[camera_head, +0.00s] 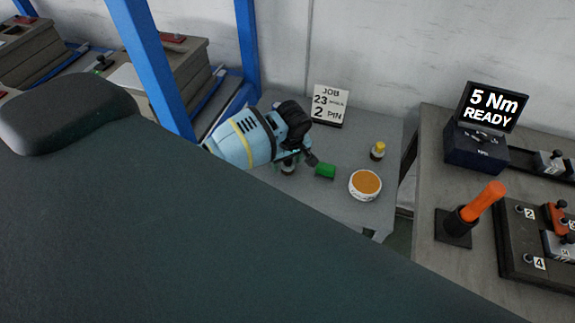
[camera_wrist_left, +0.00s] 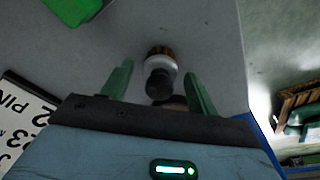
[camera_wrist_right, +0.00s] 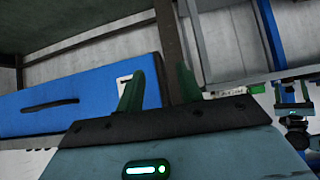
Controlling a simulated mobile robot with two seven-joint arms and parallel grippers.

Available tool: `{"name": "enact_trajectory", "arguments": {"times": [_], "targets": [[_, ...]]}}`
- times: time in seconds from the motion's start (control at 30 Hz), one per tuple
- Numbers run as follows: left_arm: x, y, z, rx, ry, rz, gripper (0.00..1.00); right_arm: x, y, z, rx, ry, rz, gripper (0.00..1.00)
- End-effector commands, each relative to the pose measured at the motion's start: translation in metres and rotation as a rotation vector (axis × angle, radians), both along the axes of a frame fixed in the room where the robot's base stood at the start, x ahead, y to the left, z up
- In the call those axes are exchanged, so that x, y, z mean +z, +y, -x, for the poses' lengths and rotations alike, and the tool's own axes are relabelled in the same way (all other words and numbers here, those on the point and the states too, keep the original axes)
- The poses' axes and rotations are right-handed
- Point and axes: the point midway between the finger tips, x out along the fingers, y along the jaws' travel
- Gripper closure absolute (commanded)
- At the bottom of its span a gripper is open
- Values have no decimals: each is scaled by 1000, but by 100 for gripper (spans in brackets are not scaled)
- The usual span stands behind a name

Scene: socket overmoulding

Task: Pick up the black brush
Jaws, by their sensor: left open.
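The brush shows in the left wrist view as a short round brush (camera_wrist_left: 158,82) with a black knob, a pale collar and brown bristles. It sits on the grey bench top (camera_wrist_left: 215,45). My left gripper (camera_wrist_left: 160,70) is open, with one green finger on each side of the brush; I cannot tell whether they touch it. In the head view the brush (camera_head: 288,167) is partly hidden under my left gripper (camera_head: 296,158). My right gripper (camera_wrist_right: 160,68) shows only in its wrist view, open and empty, away from the bench.
A green block (camera_head: 325,171), an orange-topped round tin (camera_head: 365,185) and a yellow-capped bottle (camera_head: 377,151) stand right of the brush. A job sign (camera_head: 330,105) stands behind. A second bench with a torque display (camera_head: 492,107) and an orange-handled tool (camera_head: 482,202) is farther right.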

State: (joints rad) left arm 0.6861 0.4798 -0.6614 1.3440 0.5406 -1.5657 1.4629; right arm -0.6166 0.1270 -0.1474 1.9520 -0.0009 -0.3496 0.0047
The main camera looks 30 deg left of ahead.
Motion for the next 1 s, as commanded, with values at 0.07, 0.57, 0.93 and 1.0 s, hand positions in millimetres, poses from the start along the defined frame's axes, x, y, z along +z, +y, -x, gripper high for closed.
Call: {"name": "enact_trajectory", "arguments": {"times": [0.07,0.57,0.93,1.0], "targets": [[-4,1,-1,1,-2,0,40,1,0,-1,0,-3,-1,64],[-5,1,-1,0,-3,1,72,1,0,-1,0,-2,0,64],[-5,1,-1,0,-3,1,89,0,0,-1,0,-2,0,64],[-4,1,-1,-1,-4,1,89,0,0,0,0,-1,0,64]]}}
